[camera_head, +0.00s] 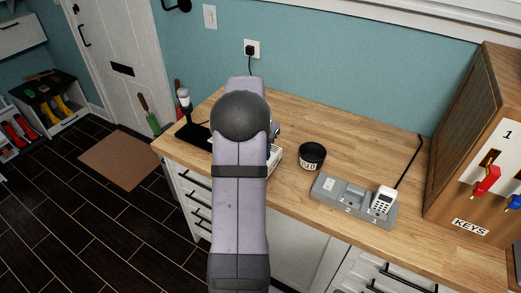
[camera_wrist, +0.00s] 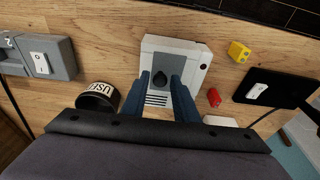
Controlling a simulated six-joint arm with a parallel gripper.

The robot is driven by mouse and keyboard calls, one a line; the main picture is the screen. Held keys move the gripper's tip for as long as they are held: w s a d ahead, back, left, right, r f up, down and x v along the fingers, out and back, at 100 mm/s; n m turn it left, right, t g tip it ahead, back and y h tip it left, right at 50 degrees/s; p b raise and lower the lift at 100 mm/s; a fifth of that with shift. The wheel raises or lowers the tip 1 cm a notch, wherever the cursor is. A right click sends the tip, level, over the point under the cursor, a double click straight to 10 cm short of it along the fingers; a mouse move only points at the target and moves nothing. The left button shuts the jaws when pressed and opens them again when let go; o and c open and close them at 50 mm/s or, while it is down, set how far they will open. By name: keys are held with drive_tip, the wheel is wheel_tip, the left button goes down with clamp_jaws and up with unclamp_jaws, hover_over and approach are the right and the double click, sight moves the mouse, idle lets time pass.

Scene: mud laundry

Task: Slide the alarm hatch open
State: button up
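The alarm is a white box (camera_wrist: 193,57) lying on the wooden counter. In the head view only a white edge of the box (camera_head: 274,160) shows past my arm. The hatch's edges are partly hidden by the fingers, and no open gap shows.
A black cup marked USED (camera_head: 312,155) and a grey dock with a white handset (camera_head: 383,201) stand to the right. A yellow block (camera_wrist: 238,51), a red cylinder (camera_wrist: 214,97) and a black tray (camera_wrist: 285,88) lie near the box. A key cabinet (camera_head: 470,150) stands far right.

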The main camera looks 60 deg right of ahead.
clamp_jaws()
drive_tip(key=shift+s, duration=2.5)
unclamp_jaws()
drive_tip(key=shift+r, duration=0.2)
wheel_tip(320, 180, up, 6)
drive_tip(key=p, duration=0.4)
drive_tip(key=shift+f+p, duration=0.15)
drive_tip(key=shift+p, duration=0.15)
